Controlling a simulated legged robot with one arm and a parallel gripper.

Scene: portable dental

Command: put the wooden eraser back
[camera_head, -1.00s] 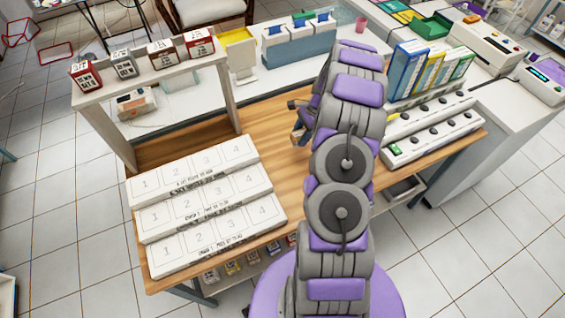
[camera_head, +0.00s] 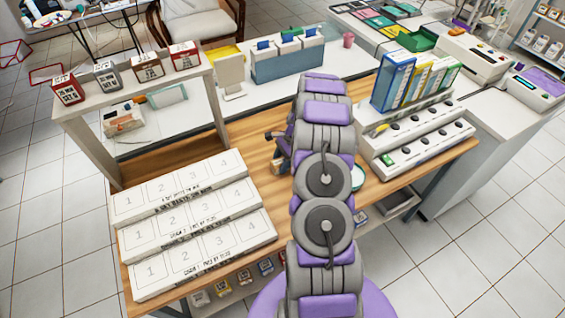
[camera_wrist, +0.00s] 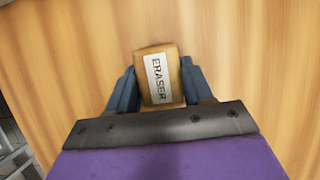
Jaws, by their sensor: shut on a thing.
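The wooden eraser (camera_wrist: 160,76) is a brown block with a white label reading ERASER. In the wrist view it sits between the two blue-grey fingers of my gripper (camera_wrist: 160,85), which is shut on it. Wooden table surface fills the wrist view behind it; I cannot tell whether the eraser is clear of the table. In the head view part of my gripper (camera_head: 276,148) shows at the left of my arm over the middle of the wooden table (camera_head: 255,130).
White stepped trays numbered 1 to 4 (camera_head: 190,225) stand at the left. A white shelf (camera_head: 130,85) with small labelled boxes rises behind them. At the right are a white stepped rack (camera_head: 415,135) and upright coloured binders (camera_head: 410,80). A blue box (camera_head: 287,62) stands at the back.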

